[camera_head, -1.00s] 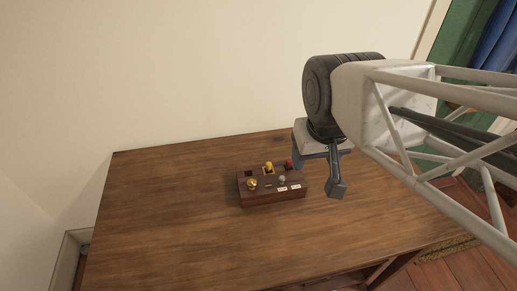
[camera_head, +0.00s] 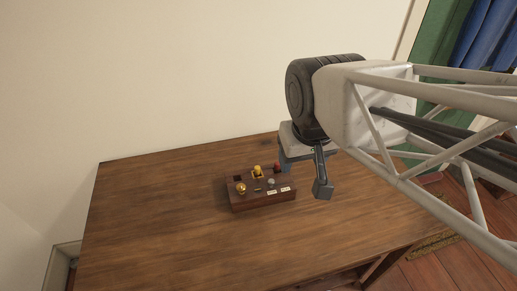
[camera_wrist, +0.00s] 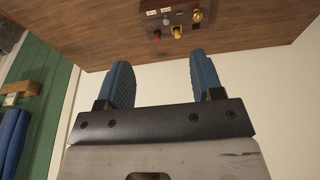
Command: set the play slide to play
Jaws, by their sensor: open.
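A small dark wooden control box (camera_head: 248,203) sits on the brown table. Its top carries a brass knob (camera_head: 241,188), a yellow knob (camera_head: 257,169), a red knob (camera_head: 277,168) and a small grey knob (camera_head: 271,182). Pale labels (camera_head: 285,189) are on its front right; they are too small to read, so I cannot tell which control is the play slide. In the wrist view the box (camera_wrist: 157,5) shows at the top, beyond the fingers. My gripper (camera_head: 303,178) is open and empty, above the table just right of the box, apart from it.
The wooden table (camera_head: 150,220) is clear around the box. A pale wall (camera_head: 180,80) stands behind it. Green and blue things (camera_head: 470,50) are at the far right.

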